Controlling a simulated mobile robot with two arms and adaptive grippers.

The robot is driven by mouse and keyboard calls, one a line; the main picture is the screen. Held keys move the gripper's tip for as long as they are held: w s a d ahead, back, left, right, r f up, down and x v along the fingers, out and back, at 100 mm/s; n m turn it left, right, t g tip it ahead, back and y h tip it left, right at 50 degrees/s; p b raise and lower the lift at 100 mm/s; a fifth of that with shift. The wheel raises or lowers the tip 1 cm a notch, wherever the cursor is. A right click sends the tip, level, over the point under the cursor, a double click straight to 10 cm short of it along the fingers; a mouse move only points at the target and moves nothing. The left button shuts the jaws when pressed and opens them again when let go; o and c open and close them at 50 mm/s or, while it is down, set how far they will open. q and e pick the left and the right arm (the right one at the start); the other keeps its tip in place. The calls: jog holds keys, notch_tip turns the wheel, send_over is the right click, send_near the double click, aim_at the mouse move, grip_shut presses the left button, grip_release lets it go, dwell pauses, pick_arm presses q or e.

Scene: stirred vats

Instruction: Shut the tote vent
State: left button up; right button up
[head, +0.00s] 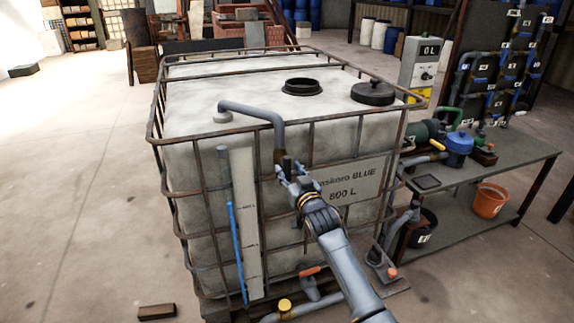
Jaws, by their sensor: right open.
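The white caged tote (200,105) fills the middle of the head view, with a label reading 800 L on its front. A grey bent vent pipe (245,108) rises from its top left and curves down over the front edge. A small brownish fitting (280,157) sits at the pipe's lower end. My right gripper (284,170) is right at that lower end, fingers open; I cannot tell whether it touches. The fingers partly hide the fitting. On the tote's top are an open black-rimmed hole (301,87) and a black lid (373,93). My left gripper is not in view.
A workbench (500,165) with a blue pump (458,146) stands at right, an orange bucket (489,201) on its lower shelf. A valve with an orange handle (310,271) is at the tote's foot.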

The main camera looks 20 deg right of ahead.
jog(key=shift+w+a, duration=0.1)
jog(key=shift+w, duration=1.15)
grip_shut()
